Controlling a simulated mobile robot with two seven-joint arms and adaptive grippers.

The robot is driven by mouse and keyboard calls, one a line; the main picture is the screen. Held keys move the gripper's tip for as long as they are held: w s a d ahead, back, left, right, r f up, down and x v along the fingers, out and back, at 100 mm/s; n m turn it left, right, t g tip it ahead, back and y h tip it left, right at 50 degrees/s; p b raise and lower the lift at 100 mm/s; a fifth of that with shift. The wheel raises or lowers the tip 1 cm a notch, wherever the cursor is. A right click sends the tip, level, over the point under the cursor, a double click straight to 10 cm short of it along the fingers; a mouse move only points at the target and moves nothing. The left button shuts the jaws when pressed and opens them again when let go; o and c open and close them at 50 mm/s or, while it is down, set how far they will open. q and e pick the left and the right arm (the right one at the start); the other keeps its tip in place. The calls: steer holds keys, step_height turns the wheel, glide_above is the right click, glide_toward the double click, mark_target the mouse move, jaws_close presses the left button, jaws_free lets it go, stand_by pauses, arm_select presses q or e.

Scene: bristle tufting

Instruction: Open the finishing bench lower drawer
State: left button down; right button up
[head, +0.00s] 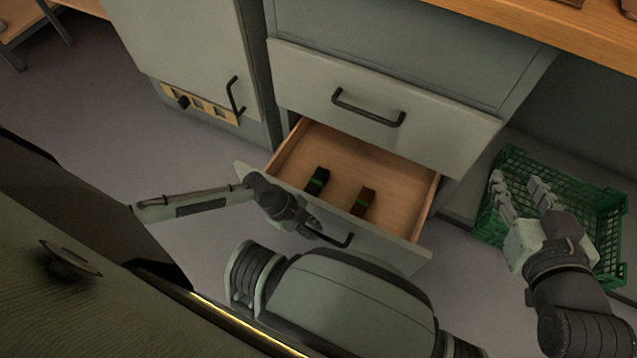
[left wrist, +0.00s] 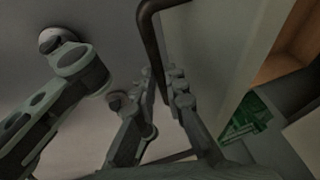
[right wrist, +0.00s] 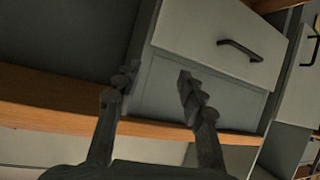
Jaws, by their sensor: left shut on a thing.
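The lower drawer (head: 375,160) of the finishing bench stands pulled out, its wooden inside showing. In it lie a black block with a green band (head: 318,180) and a brown block with a green band (head: 363,201). My left gripper (head: 318,231) is at the drawer front, shut on its dark bar handle (head: 340,240). The handle also shows in the left wrist view (left wrist: 150,40), running down between the fingers. My right gripper (head: 520,200) is open and empty, above the green crate to the right; its spread fingers show in the right wrist view (right wrist: 157,82).
The upper drawer (head: 440,135) is shut above the lower one. A grey cabinet (head: 185,45) with a dark handle stands to the left. A green crate (head: 600,195) sits on the floor at right. The floor left of the drawer is clear.

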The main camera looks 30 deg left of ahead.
arm_select(q)
steer(key=shift+s, duration=0.7)
arm_select(e)
steer(key=shift+s+d+f+g+h, duration=0.2)
steer(key=shift+s+d+f+g, duration=0.2)
steer(key=shift+d+f, duration=0.15)
steer(key=shift+s+d+f+g+h, duration=0.25)
steer(key=shift+d+f+g, duration=0.15)
steer(key=shift+f, duration=0.2)
arm_select(q)
steer(key=c, duration=1.6)
jaws_free()
steer(key=shift+o, duration=0.2)
steer(key=v, duration=1.2)
arm_select(e)
steer(key=shift+s, duration=0.1)
